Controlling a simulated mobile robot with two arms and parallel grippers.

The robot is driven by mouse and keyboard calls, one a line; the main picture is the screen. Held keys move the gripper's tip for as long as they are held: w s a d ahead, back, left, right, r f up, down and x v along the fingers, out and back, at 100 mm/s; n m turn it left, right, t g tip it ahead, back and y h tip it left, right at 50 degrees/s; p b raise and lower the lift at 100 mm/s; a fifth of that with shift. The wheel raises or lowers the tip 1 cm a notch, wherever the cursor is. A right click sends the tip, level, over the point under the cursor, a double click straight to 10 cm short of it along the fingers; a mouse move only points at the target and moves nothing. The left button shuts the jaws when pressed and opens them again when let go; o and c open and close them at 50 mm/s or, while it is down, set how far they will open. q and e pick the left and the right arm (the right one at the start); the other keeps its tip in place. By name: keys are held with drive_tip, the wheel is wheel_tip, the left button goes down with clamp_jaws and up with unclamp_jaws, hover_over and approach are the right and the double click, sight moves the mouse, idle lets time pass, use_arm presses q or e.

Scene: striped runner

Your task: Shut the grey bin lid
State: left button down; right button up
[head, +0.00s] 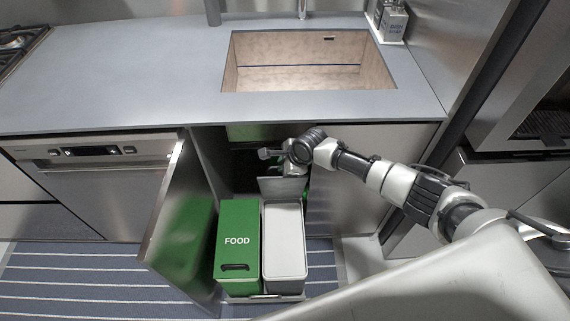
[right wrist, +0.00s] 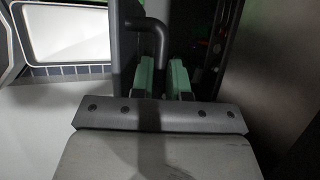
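The grey bin (head: 285,240) stands in the cabinet pull-out, right of a green bin. Its lid (head: 282,188) looks raised at the bin's rear, tilted up as a grey panel. My right gripper (head: 278,155) is just above and behind that panel, inside the cabinet opening; its fingertips are hard to make out there. In the right wrist view, its green finger pads (right wrist: 162,78) are apart, with a dark bent bar showing in the gap. I cannot tell whether either pad touches anything. My left gripper is out of view.
The green FOOD bin (head: 238,240) is shut. An open cabinet door (head: 170,230) stands left of the bins. The countertop (head: 150,85) with its sink (head: 305,62) overhangs the opening. A striped runner (head: 80,285) covers the floor.

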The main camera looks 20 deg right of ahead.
clamp_jaws()
drive_tip(key=shift+s, duration=0.1)
